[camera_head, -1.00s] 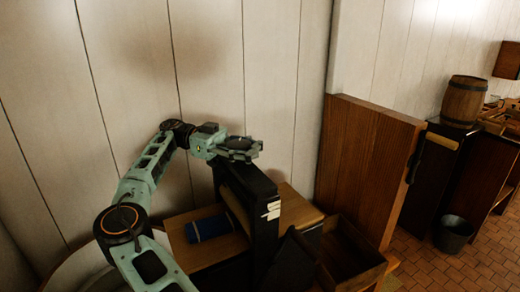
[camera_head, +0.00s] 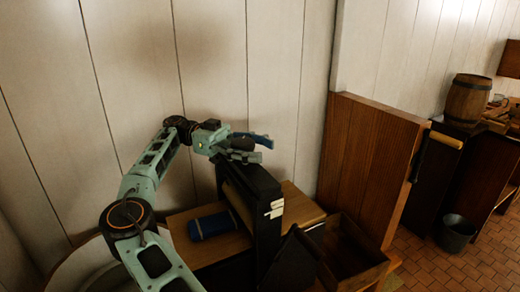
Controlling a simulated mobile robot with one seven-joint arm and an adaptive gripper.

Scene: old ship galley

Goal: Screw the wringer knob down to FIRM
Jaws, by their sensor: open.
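My gripper (camera_head: 258,147) is at the end of my green arm, close above the top of a tall black frame (camera_head: 262,190), which seems to be the wringer. Its fingers are apart and point right. I see nothing between them. The knob cannot be made out; my gripper covers the area at the frame's top. Pale labels (camera_head: 275,207) are on the frame's right side, too small to read. A blue bundle (camera_head: 210,224) lies on the wooden board (camera_head: 185,248) left of the frame.
An open wooden box (camera_head: 352,268) stands right of the frame. A tall wooden partition (camera_head: 368,165) rises behind it. The panelled wall (camera_head: 215,65) is close behind my arm. A barrel (camera_head: 466,100) and a dark bucket (camera_head: 454,234) are farther right, beside open tiled floor.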

